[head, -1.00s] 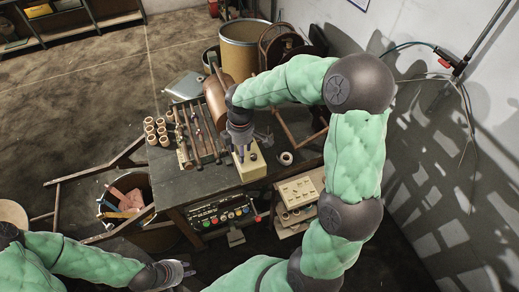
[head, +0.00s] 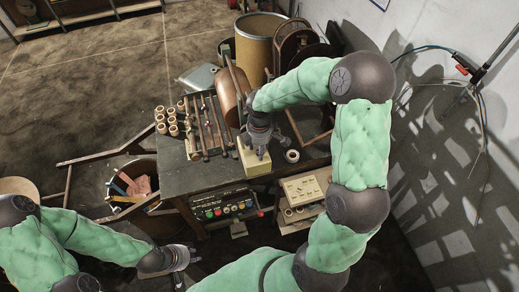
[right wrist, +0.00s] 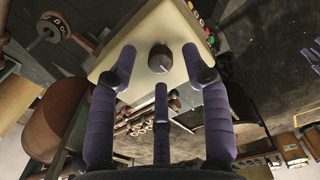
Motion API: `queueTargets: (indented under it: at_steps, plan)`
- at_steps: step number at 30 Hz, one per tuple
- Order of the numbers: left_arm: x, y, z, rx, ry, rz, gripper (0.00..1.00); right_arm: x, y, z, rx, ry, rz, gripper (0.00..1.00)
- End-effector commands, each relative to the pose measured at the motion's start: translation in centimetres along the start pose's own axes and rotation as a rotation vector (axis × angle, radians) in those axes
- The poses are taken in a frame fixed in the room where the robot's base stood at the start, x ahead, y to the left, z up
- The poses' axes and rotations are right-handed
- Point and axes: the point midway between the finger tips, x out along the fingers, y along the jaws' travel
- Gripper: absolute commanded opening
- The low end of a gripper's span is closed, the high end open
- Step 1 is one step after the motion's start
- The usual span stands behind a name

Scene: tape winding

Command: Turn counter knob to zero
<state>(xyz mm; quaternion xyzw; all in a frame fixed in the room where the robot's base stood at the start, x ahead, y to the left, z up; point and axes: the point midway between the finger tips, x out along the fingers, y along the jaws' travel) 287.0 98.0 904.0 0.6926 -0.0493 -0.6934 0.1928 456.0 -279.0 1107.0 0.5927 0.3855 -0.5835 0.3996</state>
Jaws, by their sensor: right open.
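The counter is a cream box (head: 256,168) on the front edge of the dark workbench (head: 190,178). Its dark round knob (right wrist: 161,59) shows on the cream top in the right wrist view, with a pale pointer mark. The knob is hard to make out in the head view. My right gripper (head: 262,153) is above the box, its fingers pointing down. In the right wrist view its fingers (right wrist: 160,73) are spread around the knob, apart from it. My left gripper (head: 190,256) is low at the front, away from the bench; its fingers are too small to read.
Several copper-coloured rolls (head: 168,118) and a rod rack (head: 208,125) lie left of the box. A button panel (head: 224,206) is below the bench's front edge. A large drum (head: 256,48) stands behind.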

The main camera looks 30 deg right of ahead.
Motion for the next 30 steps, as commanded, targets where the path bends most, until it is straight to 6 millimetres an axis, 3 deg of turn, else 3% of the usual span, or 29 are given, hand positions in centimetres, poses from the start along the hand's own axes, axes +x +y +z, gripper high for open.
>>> queueTargets:
  at_steps: [5, 14, 19, 30]
  plan:
    - [0.05, -0.02, 0.00, 0.000, 0.000, 0.000, 0.29, 1.14, -0.02, 0.00, -0.001, 0.000, 0.000, 0.49]
    - [0.05, -0.02, 0.00, 0.000, 0.000, 0.000, 0.29, 1.28, -0.01, -0.01, 0.000, 0.001, 0.000, 0.49]
    - [0.05, -0.02, 0.00, 0.000, 0.000, 0.000, 0.29, 1.26, -0.01, -0.01, 0.000, 0.001, 0.000, 0.01]
    - [0.31, -0.12, -0.01, 0.000, 0.000, 0.000, 0.29, 1.31, 0.01, -0.02, 0.027, 0.000, 0.001, 0.00]
